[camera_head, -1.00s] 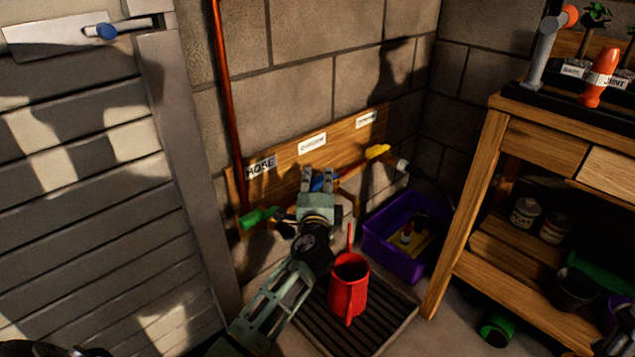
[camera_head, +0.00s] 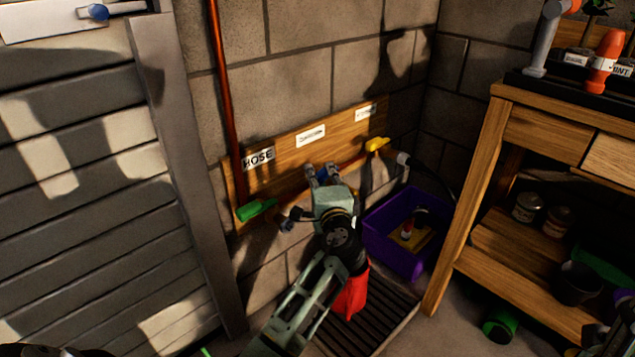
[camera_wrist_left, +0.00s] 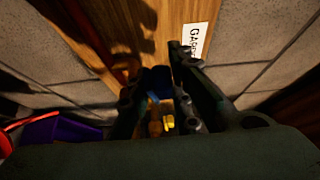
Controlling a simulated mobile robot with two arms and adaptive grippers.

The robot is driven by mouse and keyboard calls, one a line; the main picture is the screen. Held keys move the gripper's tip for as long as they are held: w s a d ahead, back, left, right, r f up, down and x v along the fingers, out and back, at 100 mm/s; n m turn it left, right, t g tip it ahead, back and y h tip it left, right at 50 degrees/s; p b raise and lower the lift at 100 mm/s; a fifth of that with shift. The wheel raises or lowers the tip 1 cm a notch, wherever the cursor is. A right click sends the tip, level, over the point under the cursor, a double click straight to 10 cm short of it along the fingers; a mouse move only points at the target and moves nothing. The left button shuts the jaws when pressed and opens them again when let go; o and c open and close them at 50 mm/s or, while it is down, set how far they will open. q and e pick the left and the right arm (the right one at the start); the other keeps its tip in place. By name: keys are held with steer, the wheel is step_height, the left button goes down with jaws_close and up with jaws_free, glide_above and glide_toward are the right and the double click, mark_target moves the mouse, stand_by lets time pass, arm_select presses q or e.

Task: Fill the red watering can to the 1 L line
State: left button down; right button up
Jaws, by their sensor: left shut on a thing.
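The red watering can (camera_head: 351,298) stands on the dark floor grate, mostly hidden behind my left arm. My left gripper (camera_head: 323,172) is at the middle of the wall pipe, shut on the blue tap handle (camera_head: 322,177). In the left wrist view, the blue handle (camera_wrist_left: 157,80) shows dimly between the two fingers. Arm and gripper hide the spout below this tap. I see no water running, and the water level in the can is hidden.
A green tap handle (camera_head: 257,208) is on the left under the HOSE label, a yellow one (camera_head: 376,144) on the right. A wooden workbench (camera_head: 468,205) stands on the right, a slatted door (camera_head: 90,190) on the left.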

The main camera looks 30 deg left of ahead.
arm_select(q)
steer(key=shift+r+y, duration=0.3)
steer(key=shift+r, duration=0.1)
steer(key=c, duration=1.7)
jaws_free()
steer(key=shift+d, duration=0.1)
steer(key=shift+f, duration=0.1)
steer(key=shift+s+d+f, duration=0.1)
steer(key=shift+s+d, duration=0.05)
steer(key=v, duration=1.1)
steer(key=shift+s+d+r, duration=0.2)
steer(key=shift+r, duration=0.05)
